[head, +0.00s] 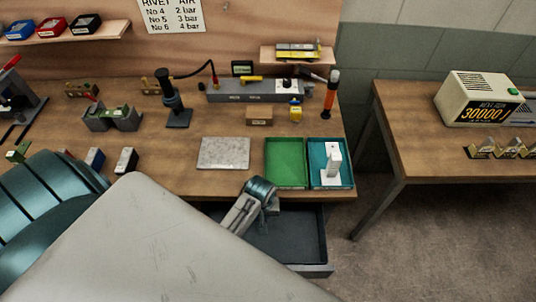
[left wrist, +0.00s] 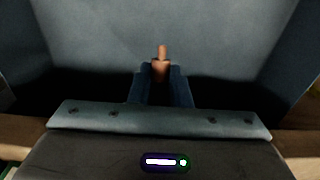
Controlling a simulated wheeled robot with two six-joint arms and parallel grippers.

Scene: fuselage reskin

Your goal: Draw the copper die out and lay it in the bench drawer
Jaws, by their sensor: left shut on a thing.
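The copper die (left wrist: 162,68) is a small copper-coloured piece with a narrow upright stem, held between the two dark blue fingers of my left gripper (left wrist: 161,78) in the left wrist view. My left gripper (head: 268,212) is over the open bench drawer (head: 300,238) in the head view. The die cannot be made out there. The drawer is dark grey and pulled out below the bench's front edge. Its grey floor (left wrist: 165,30) lies behind the die in the left wrist view. I cannot tell whether the die touches it. My right gripper is not in view.
A green tray (head: 286,185) and a teal tray (head: 345,178) holding a white object stand on the bench above the drawer. A grey plate (head: 224,153) lies to their left. Tools line the back. The visible drawer floor looks clear.

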